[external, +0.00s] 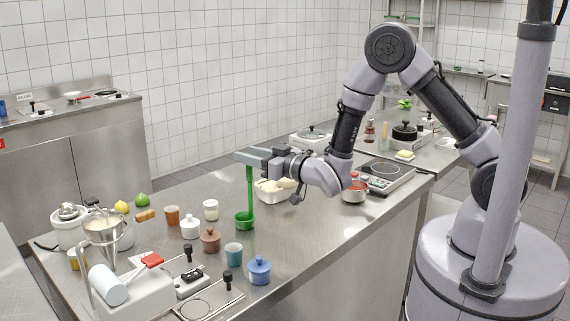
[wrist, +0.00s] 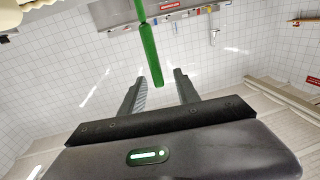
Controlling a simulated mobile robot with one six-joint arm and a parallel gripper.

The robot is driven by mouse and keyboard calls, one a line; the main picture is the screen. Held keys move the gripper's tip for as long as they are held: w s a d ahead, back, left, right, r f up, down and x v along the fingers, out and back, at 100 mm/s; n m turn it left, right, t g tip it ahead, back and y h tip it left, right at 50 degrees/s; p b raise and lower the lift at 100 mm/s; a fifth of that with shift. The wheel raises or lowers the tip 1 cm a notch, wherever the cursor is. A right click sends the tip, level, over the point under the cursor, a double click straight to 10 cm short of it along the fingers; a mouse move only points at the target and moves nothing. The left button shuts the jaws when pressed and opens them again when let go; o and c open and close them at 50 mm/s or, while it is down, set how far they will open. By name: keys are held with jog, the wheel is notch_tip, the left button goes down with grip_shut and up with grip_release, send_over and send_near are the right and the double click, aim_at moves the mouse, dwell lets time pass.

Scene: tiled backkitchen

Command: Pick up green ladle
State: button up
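The green ladle (external: 250,190) is upright in the external view, with its bowl (external: 245,221) low, at or near the counter top. Whether the bowl touches the counter is hard to tell. My gripper (external: 253,157) is level at the upper end of the handle and hides its top. In the wrist view, the handle (wrist: 152,58) shows between and beyond the two fingertips (wrist: 159,75) of my gripper. The fingers are apart, with a visible gap on both sides of the handle.
A white tub of pale food (external: 270,194) stands just behind the ladle. Nearby are a brown lidded pot (external: 210,240), a white lidded pot (external: 190,228), a teal cup (external: 233,254) and a blue lidded pot (external: 259,270). The counter right of the ladle is fairly clear.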

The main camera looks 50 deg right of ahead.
jog(key=w, duration=0.3)
jog(key=shift+w+a+f, duration=0.1)
jog(key=shift+w+a, duration=0.1)
jog(key=shift+a, duration=0.05)
jog(key=shift+c, duration=0.5)
grip_shut()
dwell(0.5)
